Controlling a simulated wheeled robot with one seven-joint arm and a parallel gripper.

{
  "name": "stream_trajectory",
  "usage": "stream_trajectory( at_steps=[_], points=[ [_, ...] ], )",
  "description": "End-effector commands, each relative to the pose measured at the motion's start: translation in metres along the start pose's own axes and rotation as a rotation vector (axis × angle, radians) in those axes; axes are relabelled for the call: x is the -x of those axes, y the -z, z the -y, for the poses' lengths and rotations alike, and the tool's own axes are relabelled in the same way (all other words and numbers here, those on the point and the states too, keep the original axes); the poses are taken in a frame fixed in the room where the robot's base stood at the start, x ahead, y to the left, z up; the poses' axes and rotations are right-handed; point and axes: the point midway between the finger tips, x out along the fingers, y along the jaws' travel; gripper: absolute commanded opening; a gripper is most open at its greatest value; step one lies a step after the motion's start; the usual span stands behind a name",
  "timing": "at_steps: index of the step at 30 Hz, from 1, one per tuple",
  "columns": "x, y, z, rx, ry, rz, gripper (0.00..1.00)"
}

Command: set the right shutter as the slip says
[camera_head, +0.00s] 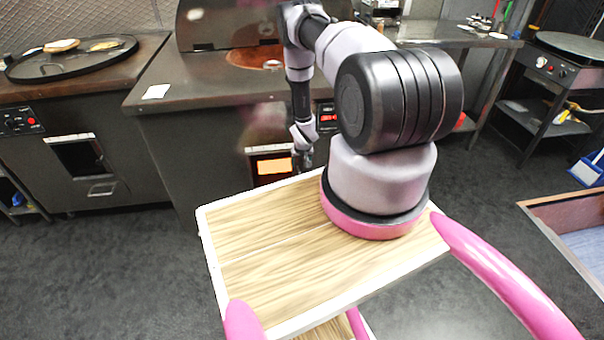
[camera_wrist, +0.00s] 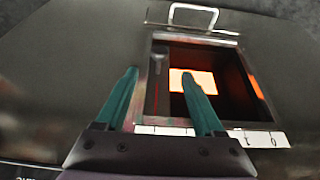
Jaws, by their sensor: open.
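The glowing front opening (camera_wrist: 232,78) of the middle oven shows in the wrist view, with an orange bright patch inside. A pale marked scale strip (camera_wrist: 268,139) runs along one edge of its frame; its marks are too small to read. Something greyish stands at the opening's left side, but I cannot tell how far the shutter covers it. My gripper (camera_wrist: 160,73) is open, its two teal fingers apart and empty in front of the opening. In the head view my gripper (camera_head: 303,160) is beside the opening (camera_head: 272,167), partly covering it. A white slip (camera_head: 155,91) lies on the counter; its writing is unreadable.
A similar dark opening (camera_head: 80,156) is in the left unit, with a handle below it. A handle (camera_wrist: 193,16) also shows in the wrist view. A black griddle (camera_head: 72,60) with flatbreads sits at left. The dark floor (camera_head: 110,270) is clear.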

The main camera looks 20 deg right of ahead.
Motion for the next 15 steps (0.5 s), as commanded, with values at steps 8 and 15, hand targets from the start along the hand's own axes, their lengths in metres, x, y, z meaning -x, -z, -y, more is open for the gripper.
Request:
stream_trajectory(
  at_steps=[8, 15],
  points=[
    [-0.047, -0.001, 0.000, -0.001, 0.000, 0.000, 0.70],
    [-0.086, 0.000, 0.000, -0.002, 0.000, 0.000, 0.70]
  ],
)
